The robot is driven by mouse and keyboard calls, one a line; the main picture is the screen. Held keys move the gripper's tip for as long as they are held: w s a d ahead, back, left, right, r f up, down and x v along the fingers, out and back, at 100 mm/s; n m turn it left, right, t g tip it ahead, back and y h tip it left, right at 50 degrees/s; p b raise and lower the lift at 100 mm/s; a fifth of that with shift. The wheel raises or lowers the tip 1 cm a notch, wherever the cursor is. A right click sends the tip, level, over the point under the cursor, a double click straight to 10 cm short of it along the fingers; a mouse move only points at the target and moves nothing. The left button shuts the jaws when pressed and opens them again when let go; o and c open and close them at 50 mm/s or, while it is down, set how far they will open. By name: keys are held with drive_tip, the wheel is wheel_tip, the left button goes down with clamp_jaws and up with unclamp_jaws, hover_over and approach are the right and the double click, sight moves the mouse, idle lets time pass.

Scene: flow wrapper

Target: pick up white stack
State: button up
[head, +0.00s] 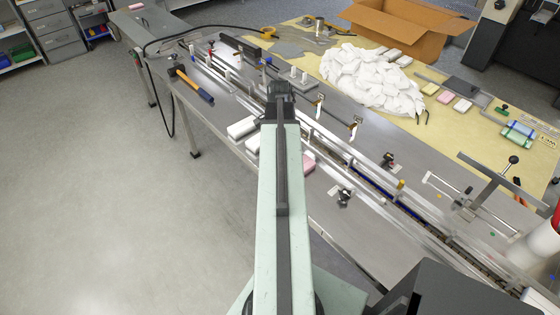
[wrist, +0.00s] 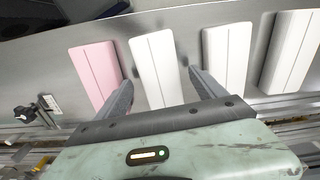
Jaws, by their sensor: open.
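In the wrist view, several white stacks lie in a row on the grey metal table with a pink stack at the left. One white stack (wrist: 153,58) lies between the fingers of my gripper (wrist: 160,76), with a gap on each side. My gripper is open and empty. A second white stack (wrist: 225,55) is just right of the right finger, and a third (wrist: 293,50) is farther right. The pink stack (wrist: 96,70) is beside the left finger. In the head view, two white stacks (head: 243,127) (head: 253,144) show left of my arm, which hides much of the row.
The pink stack shows right of my arm in the head view (head: 309,162). A long conveyor (head: 345,150) with rails and posts runs beyond the row. A heap of white packs (head: 372,80) and a cardboard box (head: 410,28) are farther back. An orange-and-blue-handled tool (head: 195,87) lies left.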

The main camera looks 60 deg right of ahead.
drive_tip(key=shift+f, duration=0.8)
drive_tip(key=shift+r, duration=0.2)
drive_tip(key=c, duration=1.4)
wheel_tip(320, 180, up, 10)
drive_tip(key=p, duration=1)
